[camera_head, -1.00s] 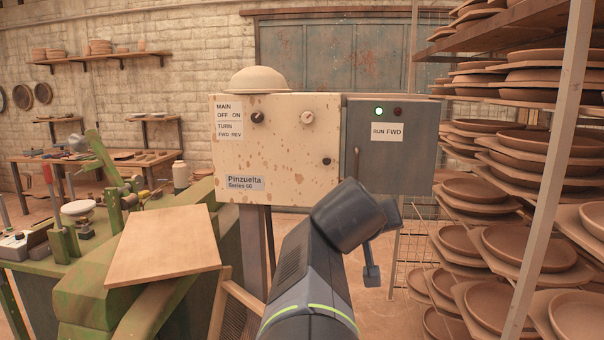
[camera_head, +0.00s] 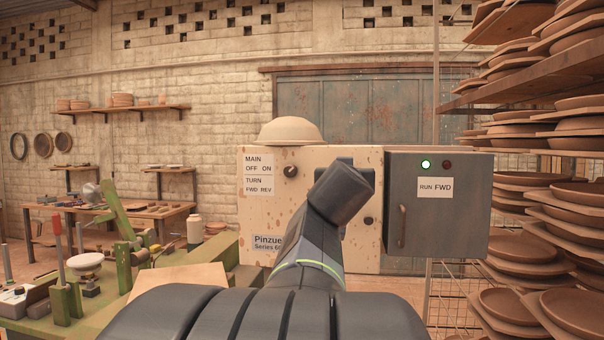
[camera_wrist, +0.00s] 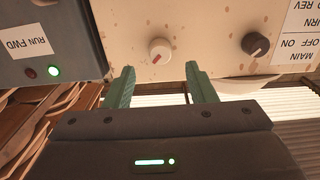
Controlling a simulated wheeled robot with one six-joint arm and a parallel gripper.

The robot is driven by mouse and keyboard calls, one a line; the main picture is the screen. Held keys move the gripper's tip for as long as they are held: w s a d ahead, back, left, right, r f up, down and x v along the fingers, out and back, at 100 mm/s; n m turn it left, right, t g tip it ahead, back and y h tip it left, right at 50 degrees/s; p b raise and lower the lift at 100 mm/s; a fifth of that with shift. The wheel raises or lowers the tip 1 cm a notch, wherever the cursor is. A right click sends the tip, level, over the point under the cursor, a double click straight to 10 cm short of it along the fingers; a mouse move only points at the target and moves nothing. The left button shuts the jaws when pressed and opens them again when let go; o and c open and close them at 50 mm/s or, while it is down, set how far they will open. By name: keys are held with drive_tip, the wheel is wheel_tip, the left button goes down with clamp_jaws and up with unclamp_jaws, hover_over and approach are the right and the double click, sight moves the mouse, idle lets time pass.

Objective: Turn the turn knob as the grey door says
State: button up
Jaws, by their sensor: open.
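The grey door (camera_head: 462,225) on the right of the pale control box (camera_head: 365,255) carries a label reading "RUN FWD" (camera_head: 435,187). The turn knob (camera_wrist: 160,50) is pale and round with a red mark, which lies toward its lower left in the upside-down wrist view. My arm hides this knob in the head view. My gripper (camera_wrist: 160,82) is open, with its two green fingers apart and empty. In the wrist view its tips lie just below the turn knob, one to each side, apart from it.
The dark main knob (camera_wrist: 256,44) sits beside the turn knob; it also shows in the head view (camera_head: 290,171). A green lamp (camera_head: 426,164) is lit on the door. Racks of plates (camera_head: 570,235) stand at right, a cluttered bench at left.

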drive_tip(key=w, duration=0.3)
drive_tip(key=w+d, duration=0.1)
drive_tip(key=w, duration=0.1)
drive_tip(key=shift+w+d, duration=0.1)
drive_tip(key=shift+w, duration=0.3)
drive_tip(key=c, duration=1)
